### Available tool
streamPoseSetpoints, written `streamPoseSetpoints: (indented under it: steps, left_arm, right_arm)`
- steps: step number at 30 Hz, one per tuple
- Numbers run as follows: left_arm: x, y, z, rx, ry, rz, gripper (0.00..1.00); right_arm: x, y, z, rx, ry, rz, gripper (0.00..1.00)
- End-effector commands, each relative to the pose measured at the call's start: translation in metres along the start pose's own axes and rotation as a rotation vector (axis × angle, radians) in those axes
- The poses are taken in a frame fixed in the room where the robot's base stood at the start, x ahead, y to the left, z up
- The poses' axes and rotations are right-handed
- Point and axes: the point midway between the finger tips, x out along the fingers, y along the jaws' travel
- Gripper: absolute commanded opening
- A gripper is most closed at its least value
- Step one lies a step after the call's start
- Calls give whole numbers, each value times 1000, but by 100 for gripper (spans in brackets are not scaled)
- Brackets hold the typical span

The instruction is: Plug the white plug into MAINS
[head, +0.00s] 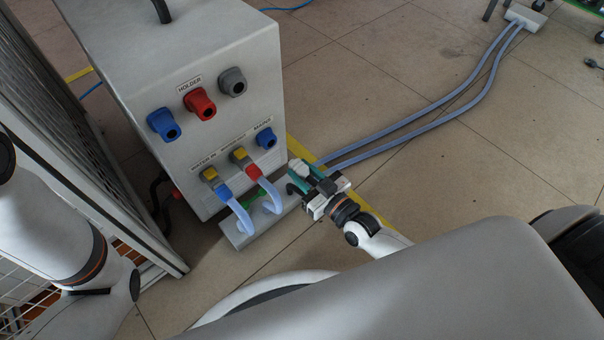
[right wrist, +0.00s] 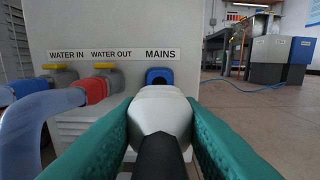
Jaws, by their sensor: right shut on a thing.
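The white plug (right wrist: 160,108) with its black cable end sits between the two teal fingers of my right gripper (right wrist: 160,135), which is shut on it. The plug points forward at the blue MAINS socket (right wrist: 160,76), whose lower part it hides. In the head view my right gripper (head: 306,175) is to the lower right of the MAINS socket (head: 266,138), with a visible gap between them. Whether the plug's tip touches the socket in the wrist view cannot be told, but the head view shows them apart. My left gripper is not in view.
Water hoses with blue (head: 224,194) and red (head: 252,173) couplings join the grey cabinet (head: 215,65) left of MAINS. A low grey block (head: 240,236) lies below them. Pale blue hoses (head: 400,118) run over the floor. A mesh panel (head: 70,150) stands at left.

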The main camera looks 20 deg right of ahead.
Motion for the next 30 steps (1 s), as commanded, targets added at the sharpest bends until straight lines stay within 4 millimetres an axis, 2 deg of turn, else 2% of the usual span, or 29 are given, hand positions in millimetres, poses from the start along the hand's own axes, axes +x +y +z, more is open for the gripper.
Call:
streamPoseSetpoints:
  steps: [22,30]
  left_arm:
    - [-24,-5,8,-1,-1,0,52]
    - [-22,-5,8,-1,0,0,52]
  right_arm:
    - [58,1,0,6,-2,-1,0]
    - [71,0,1,7,-1,-1,0]
